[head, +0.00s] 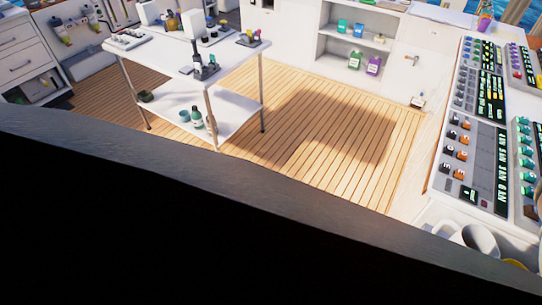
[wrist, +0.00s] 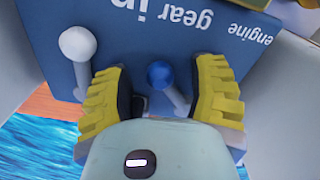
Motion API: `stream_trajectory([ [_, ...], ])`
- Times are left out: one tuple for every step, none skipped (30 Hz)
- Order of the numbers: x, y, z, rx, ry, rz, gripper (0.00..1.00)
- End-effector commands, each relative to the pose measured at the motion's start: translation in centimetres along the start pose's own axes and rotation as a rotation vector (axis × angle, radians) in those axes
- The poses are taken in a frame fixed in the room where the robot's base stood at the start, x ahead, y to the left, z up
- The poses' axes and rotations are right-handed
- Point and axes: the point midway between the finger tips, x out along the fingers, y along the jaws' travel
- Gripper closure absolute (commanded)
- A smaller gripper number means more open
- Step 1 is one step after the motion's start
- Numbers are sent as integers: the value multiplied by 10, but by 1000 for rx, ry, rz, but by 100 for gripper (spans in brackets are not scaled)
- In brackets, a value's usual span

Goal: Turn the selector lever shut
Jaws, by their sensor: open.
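No label reading selector is visible. My gripper (wrist: 158,72) is open, with one yellow ridged finger on each side of the blue-knobbed lever. Gaps show between the knob and both fingers. The lower part of the blue lever is partly hidden by my gripper body. The head view shows neither the levers nor my gripper.
Water and an orange-brown surface (wrist: 42,102) show at the wrist view's left. In the head view, a large dark shape fills the bottom. Beyond are a white two-tier table (head: 185,62), open wooden floor (head: 330,125) and button consoles (head: 470,125) at the right.

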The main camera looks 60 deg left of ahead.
Motion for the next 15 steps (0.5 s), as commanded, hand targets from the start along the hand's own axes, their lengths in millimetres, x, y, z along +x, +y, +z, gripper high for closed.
stream_trajectory([
  [1,1,0,1,1,0,43],
  [1,1,0,1,1,0,43],
  [1,1,0,1,2,0,43],
  [1,0,0,1,2,0,43],
  [1,1,0,1,2,0,43],
  [1,0,0,1,2,0,43],
  [1,0,0,1,2,0,43],
  [1,0,0,1,2,0,43],
  [1,0,0,1,2,0,43],
  [1,0,0,1,1,0,43],
  [1,0,0,1,1,0,39],
  [1,0,0,1,1,0,43],
  [1,0,0,1,1,0,46],
  [1,0,0,1,1,0,49],
  [1,0,0,0,1,0,53],
])
